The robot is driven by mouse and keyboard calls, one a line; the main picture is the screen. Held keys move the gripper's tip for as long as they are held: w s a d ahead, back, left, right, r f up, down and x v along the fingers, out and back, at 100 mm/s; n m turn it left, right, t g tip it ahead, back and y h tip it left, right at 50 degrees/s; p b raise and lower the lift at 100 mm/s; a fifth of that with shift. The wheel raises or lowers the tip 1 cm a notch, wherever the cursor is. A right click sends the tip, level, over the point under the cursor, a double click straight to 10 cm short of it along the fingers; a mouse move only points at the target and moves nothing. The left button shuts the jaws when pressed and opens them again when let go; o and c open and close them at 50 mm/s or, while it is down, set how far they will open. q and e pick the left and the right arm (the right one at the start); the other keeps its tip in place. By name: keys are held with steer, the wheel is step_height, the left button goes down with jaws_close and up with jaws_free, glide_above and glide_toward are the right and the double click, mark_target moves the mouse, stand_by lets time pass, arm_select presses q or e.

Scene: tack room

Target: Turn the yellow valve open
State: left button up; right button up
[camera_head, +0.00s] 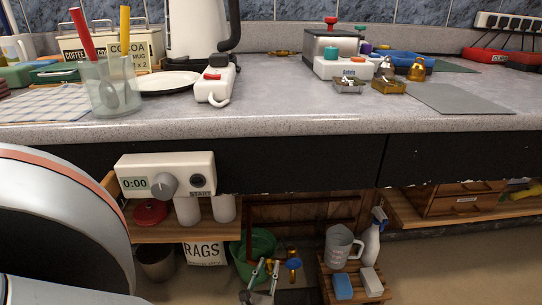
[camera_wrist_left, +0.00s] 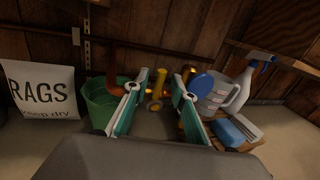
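The yellow valve (camera_wrist_left: 160,80) shows in the left wrist view as an upright yellow piece on the copper pipework, between my fingertips in the picture. A blue valve handle (camera_wrist_left: 203,83) is just right of it; it also shows in the head view (camera_head: 293,263). My left gripper (camera_head: 265,267) is low under the counter, in front of the pipes. In the left wrist view its two teal-padded fingers (camera_wrist_left: 156,86) are spread apart with nothing gripped. I cannot tell how far the tips are from the yellow valve. My right gripper is not in view.
A green bucket (camera_wrist_left: 103,102) stands close left of the fingers, by the rags bag (camera_wrist_left: 42,88). To the right, a wooden crate (camera_head: 357,291) bears a jug (camera_head: 339,247), spray bottle (camera_head: 373,238) and sponges. The counter (camera_head: 300,110) overhangs the space.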

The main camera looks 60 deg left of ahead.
arm_select(q)
steer(key=shift+x, duration=0.95)
steer(key=shift+c, duration=0.4)
jaws_close()
